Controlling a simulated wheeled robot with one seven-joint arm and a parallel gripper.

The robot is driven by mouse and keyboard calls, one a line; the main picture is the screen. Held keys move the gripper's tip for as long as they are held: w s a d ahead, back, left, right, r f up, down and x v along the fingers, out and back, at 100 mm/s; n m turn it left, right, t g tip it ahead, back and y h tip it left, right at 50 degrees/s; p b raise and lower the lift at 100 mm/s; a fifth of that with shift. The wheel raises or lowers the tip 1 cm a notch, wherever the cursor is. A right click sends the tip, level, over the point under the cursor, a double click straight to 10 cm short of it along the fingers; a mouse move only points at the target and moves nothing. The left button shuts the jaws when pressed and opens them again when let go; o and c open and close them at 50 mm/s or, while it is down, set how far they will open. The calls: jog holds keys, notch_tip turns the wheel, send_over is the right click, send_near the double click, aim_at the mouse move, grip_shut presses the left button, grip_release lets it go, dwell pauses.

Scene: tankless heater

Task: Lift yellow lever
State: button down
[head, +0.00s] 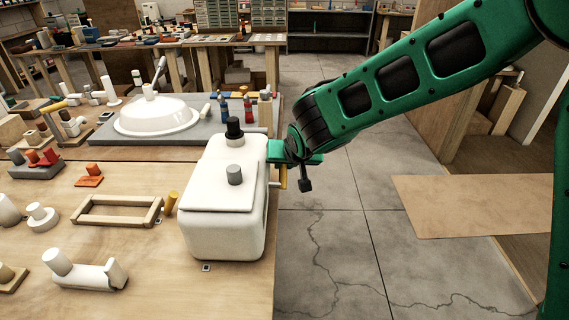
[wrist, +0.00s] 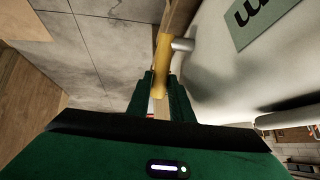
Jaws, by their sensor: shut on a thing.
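The white tankless heater (head: 222,215) stands on the wooden table near its right edge. Its yellow lever (head: 283,177) shows on the right side of the heater, hanging down beside my gripper. In the wrist view the yellow lever (wrist: 162,62) joins a grey pin on the heater's pale wall (wrist: 225,75). My gripper (wrist: 161,88) has its two green fingers either side of the lever's near part, shut on it. In the head view my gripper (head: 287,160) reaches the heater's side from the right, and its fingertips are partly hidden.
A wooden frame (head: 85,210), small white fittings (head: 88,272) and red blocks (head: 88,179) lie on the table to the left. A white basin (head: 157,117) sits on a grey slab behind. Open floor (head: 325,240) lies right of the table.

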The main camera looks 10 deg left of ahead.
jog(key=c, duration=1.6)
grip_release()
jog(key=shift+s+f, duration=0.15)
jog(key=v, duration=1)
jog(key=shift+s+d+r, duration=0.1)
jog(key=shift+d+r, duration=0.1)
jog(key=shift+r, duration=0.1)
